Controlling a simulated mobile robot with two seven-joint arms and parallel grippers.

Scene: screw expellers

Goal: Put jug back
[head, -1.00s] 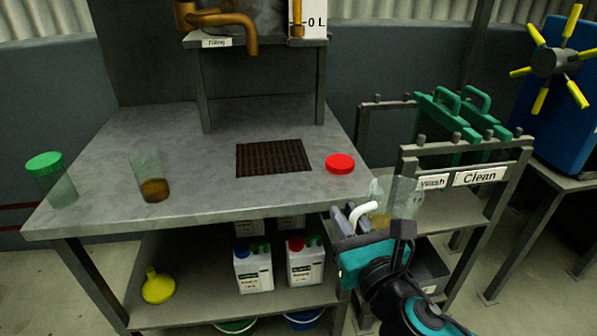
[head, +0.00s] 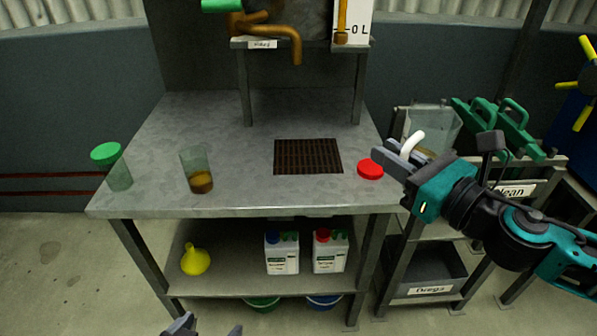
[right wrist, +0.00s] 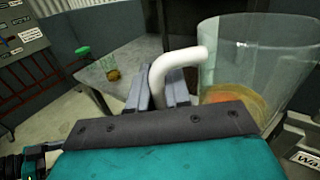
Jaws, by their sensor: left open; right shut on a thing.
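The clear jug (head: 436,122) with a white handle (head: 412,146) is at the right of the table in the head view, with some amber liquid visible low inside. My right gripper (head: 397,158) is shut on the jug's handle, near the red lid. In the right wrist view the jug (right wrist: 258,60) looks upright, its white handle (right wrist: 178,62) between the fingers. The gripper hides part of the jug in the head view. My left gripper (head: 205,328) is open and empty at the bottom edge, in front of the lower shelf.
The metal table (head: 240,130) holds a dark grate (head: 308,156), a red lid (head: 370,169), a glass with brown liquid (head: 197,170) and a green-topped glass (head: 114,168). A rack with green plates (head: 497,125) and a "Clean" label stands right. A "Dregs" bin (head: 430,275) sits below.

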